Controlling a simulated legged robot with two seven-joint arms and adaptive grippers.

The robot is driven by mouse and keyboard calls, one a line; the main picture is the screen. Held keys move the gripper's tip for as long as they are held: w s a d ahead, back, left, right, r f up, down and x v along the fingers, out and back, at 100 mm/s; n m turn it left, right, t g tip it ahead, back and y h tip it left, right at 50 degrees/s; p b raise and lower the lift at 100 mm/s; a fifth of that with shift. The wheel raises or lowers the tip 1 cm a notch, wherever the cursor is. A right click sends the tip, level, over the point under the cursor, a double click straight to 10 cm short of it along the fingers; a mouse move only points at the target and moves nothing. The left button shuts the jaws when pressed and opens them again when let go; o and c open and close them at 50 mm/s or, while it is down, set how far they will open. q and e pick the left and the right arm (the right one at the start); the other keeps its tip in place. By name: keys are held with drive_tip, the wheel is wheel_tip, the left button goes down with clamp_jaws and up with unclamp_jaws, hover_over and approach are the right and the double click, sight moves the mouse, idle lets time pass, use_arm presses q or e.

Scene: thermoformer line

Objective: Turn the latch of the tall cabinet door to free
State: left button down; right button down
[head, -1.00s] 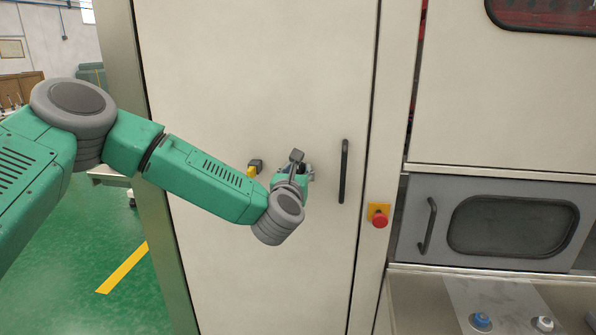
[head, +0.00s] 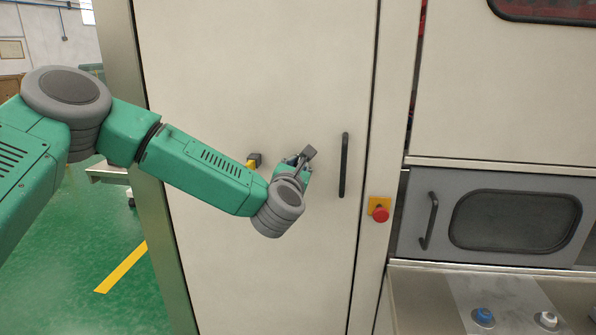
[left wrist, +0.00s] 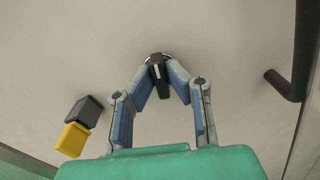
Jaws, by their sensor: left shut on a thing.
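The tall cabinet door (head: 250,80) is a cream panel, shut, in the middle of the head view. My left gripper (head: 294,160) is at the door, left of its black bar handle (head: 344,165). In the left wrist view my left gripper (left wrist: 158,80) has its two fingers closed on a small dark latch (left wrist: 157,70), which stands on a round base on the panel. The fingers cover part of the latch, and my wrist hides it in the head view. My right gripper is in neither view.
A yellow and dark grey block (head: 253,161) sits on the door just left of my gripper. A red button on a yellow plate (head: 380,211) is right of the door. A grey windowed hatch (head: 490,220) with a handle stands further right. Open green floor lies left.

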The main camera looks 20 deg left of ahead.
use_arm(q)
drive_tip(key=shift+d+f+m+b, duration=0.15)
drive_tip(key=shift+m+b, duration=0.4)
drive_tip(key=shift+m, duration=3)
drive_tip(key=shift+d+f+m+b, duration=0.15)
drive_tip(key=shift+m+b, duration=0.35)
drive_tip(key=shift+m, duration=3.05)
drive_tip(key=shift+a+f+m, duration=0.1)
drive_tip(key=shift+m, duration=0.2)
drive_tip(key=c, duration=1.6)
unclamp_jaws()
drive_tip(key=shift+w, duration=0.1)
